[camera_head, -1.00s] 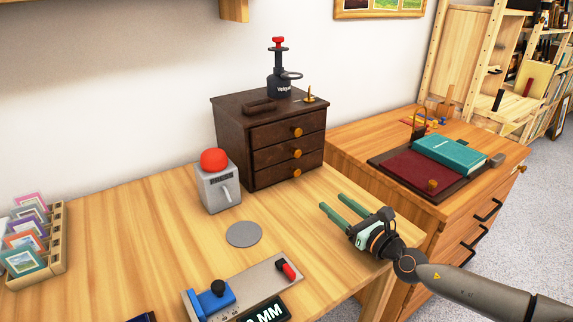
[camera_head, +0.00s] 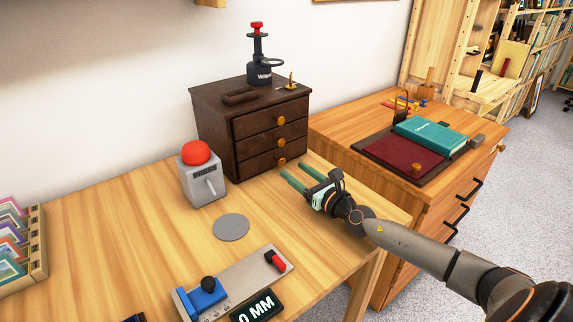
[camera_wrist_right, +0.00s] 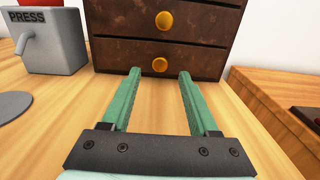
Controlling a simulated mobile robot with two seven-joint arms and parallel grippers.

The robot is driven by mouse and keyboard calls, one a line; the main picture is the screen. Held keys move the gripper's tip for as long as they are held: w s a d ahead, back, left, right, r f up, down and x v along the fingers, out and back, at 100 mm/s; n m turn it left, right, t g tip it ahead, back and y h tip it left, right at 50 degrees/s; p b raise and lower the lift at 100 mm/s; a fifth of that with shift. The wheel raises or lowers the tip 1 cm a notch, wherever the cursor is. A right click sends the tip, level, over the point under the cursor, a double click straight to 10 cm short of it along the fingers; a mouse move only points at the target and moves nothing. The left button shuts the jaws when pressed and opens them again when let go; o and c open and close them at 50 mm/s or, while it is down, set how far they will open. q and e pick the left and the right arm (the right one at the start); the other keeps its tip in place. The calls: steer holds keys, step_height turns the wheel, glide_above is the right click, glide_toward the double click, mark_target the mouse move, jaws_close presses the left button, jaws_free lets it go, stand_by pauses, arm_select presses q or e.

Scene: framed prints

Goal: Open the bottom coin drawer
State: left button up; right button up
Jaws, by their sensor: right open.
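The dark brown coin cabinet (camera_head: 215,132) stands at the back of the wooden table with three drawers, each with a round orange knob. All three drawers look shut. The bottom drawer's knob (camera_head: 281,162) also shows in the right wrist view (camera_wrist_right: 159,65), just beyond my fingertips and between them. My right gripper (camera_head: 294,177) is open and empty, low over the table in front of the cabinet, pointing at the bottom drawer. It also shows in the right wrist view (camera_wrist_right: 160,75). It appears apart from the knob. My left gripper is not in view.
A grey press box with a red dome (camera_head: 195,152) stands left of the cabinet. A grey disc (camera_head: 231,227) and a gauge with a blue block (camera_head: 208,294) lie nearer. A second desk (camera_head: 330,128) stands to the right, past a gap.

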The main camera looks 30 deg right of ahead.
mark_target(282, 162)
steer(key=shift+w+a+b, duration=0.2)
steer(key=shift+w+b, duration=0.1)
steer(key=shift+w, duration=2.1)
jaws_close()
